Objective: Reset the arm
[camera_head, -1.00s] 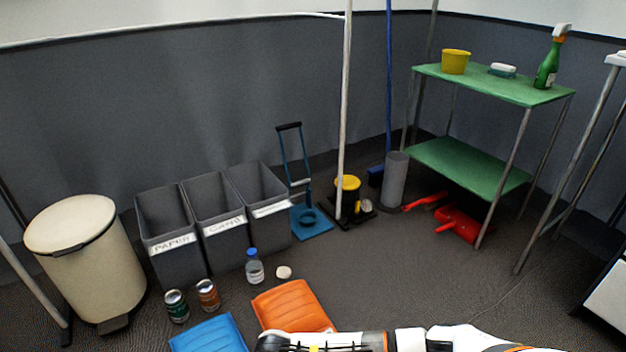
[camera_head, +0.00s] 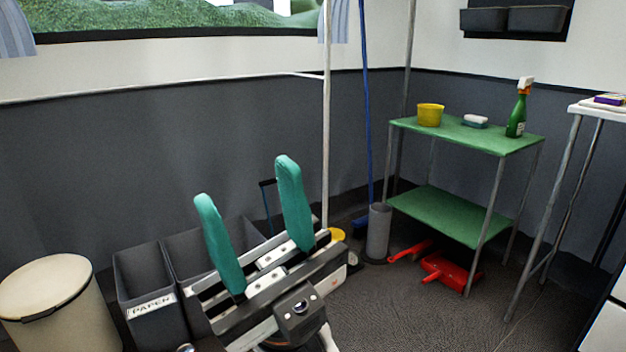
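My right gripper (camera_head: 250,225) is raised in the lower middle of the head view, its two teal fingers pointing up. The fingers stand wide apart with nothing between them. It hides part of the grey bins and the floor behind it. My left gripper is not in the view.
Grey bins (camera_head: 150,290), one labelled PAPER, and a cream pedal bin (camera_head: 50,300) stand at the lower left. A green shelf (camera_head: 480,136) bears a yellow tub (camera_head: 430,115), a soap dish (camera_head: 475,121) and a green spray bottle (camera_head: 517,112). A red dustpan (camera_head: 447,268) lies below.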

